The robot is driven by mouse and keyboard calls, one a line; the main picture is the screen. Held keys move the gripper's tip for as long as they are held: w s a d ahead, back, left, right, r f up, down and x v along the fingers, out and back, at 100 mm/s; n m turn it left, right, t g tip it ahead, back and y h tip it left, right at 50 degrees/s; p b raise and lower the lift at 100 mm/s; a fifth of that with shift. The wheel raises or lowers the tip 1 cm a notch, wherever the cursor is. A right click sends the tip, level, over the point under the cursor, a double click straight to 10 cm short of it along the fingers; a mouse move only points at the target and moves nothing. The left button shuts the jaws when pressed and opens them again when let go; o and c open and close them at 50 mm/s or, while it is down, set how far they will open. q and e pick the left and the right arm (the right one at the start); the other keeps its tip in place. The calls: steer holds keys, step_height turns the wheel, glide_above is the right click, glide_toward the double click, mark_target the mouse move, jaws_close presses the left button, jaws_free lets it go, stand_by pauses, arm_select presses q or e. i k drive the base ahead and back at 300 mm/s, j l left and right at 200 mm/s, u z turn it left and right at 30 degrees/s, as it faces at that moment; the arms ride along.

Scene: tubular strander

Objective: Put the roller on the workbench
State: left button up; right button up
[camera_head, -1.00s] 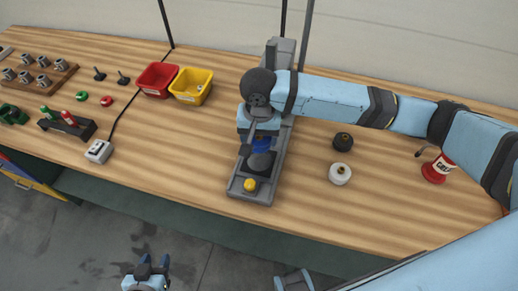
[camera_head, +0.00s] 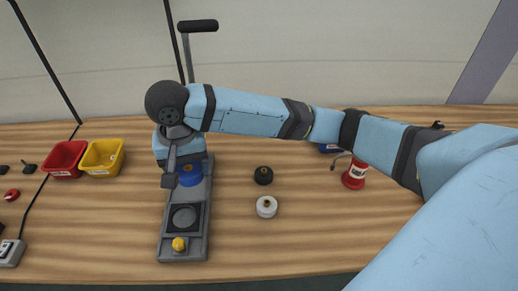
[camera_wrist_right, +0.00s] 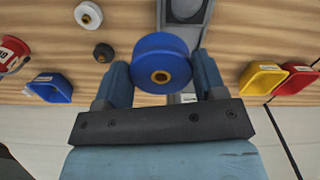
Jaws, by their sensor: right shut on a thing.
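My right gripper (camera_head: 178,180) is shut on a blue roller (camera_head: 190,175). In the right wrist view the blue roller (camera_wrist_right: 162,62), with a brass-coloured hub, sits between the two fingers (camera_wrist_right: 163,75). The roller is over the back part of a grey fixture (camera_head: 168,246) on the wooden workbench (camera_head: 320,235). I cannot tell how high it is above the fixture. A dark square pad with a grey disc (camera_head: 185,217) lies uncovered in front of it. My left gripper is not in view.
A black roller (camera_head: 263,175) and a white roller (camera_head: 267,206) stand right of the fixture. A red can (camera_head: 354,174) is farther right. Red (camera_head: 63,160) and yellow (camera_head: 103,157) bins stand left. The front-right bench is clear.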

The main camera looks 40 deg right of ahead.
mark_target(310, 236)
steer(key=k+l, duration=0.2)
steer(key=l, duration=0.15)
steer(key=k+l, duration=0.25)
steer(key=l, duration=0.15)
steer(key=k+l, duration=0.2)
steer(key=l, duration=0.15)
